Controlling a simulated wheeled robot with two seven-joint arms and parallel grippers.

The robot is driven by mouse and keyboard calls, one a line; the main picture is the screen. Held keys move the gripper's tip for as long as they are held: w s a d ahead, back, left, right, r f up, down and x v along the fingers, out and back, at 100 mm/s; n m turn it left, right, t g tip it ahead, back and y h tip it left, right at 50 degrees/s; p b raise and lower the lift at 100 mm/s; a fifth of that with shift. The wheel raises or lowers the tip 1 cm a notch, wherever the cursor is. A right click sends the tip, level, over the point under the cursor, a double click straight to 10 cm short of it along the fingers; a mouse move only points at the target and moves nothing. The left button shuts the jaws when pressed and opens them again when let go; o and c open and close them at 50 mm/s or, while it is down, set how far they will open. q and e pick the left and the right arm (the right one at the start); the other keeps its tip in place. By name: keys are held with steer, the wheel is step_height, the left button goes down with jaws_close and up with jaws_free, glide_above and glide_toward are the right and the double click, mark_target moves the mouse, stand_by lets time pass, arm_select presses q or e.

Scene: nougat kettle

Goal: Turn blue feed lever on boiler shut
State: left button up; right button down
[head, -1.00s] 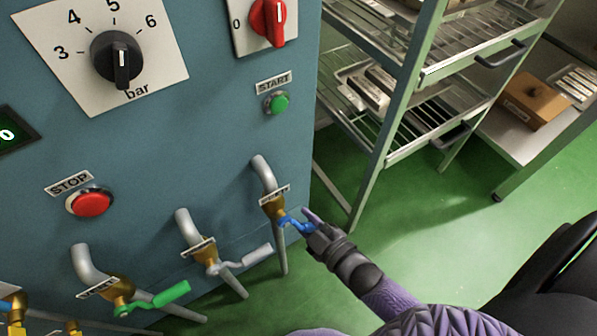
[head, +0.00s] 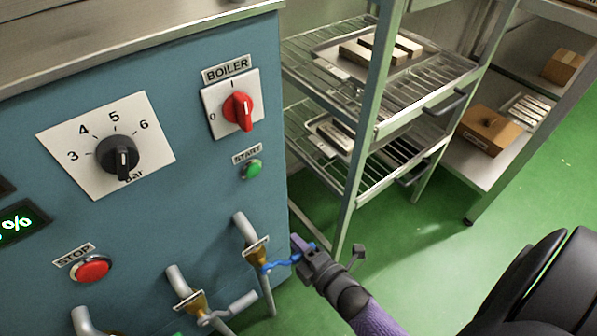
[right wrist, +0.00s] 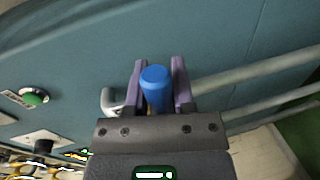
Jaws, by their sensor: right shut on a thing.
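The blue feed lever (head: 280,264) sits on a brass valve (head: 257,251) on the lowest right part of the boiler front (head: 190,200) in the head view. It points out to the right, slanting slightly up in the picture, across the pipe below the valve. My right gripper (head: 304,252) is at its free end, shut on it. In the right wrist view the lever's rounded blue end (right wrist: 155,82) shows between the two purple fingers of that gripper (right wrist: 158,88). The fingers hide part of the lever in the head view. My left gripper is out of view.
A grey-handled valve (head: 230,308) stands left of the blue one, close by. The red stop button (head: 93,269), green start button (head: 252,169) and red boiler switch (head: 238,110) are on the panel. A wire rack (head: 345,205) stands to the right. Green floor (head: 420,265) is open.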

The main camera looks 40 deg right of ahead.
steer(key=shift+r+n, duration=0.3)
steer(key=shift+n, duration=0.1)
stand_by(0.3)
steer(key=shift+c, duration=2.3)
jaws_free()
steer(key=shift+r, duration=0.1)
steer(key=shift+s+p, duration=0.1)
steer(key=shift+p, duration=0.2)
steer(key=s+r+p, duration=0.2)
steer(key=s+p, duration=0.1)
steer(key=s, duration=0.6)
steer(key=shift+s+d, duration=0.15)
steer(key=shift+s, duration=0.15)
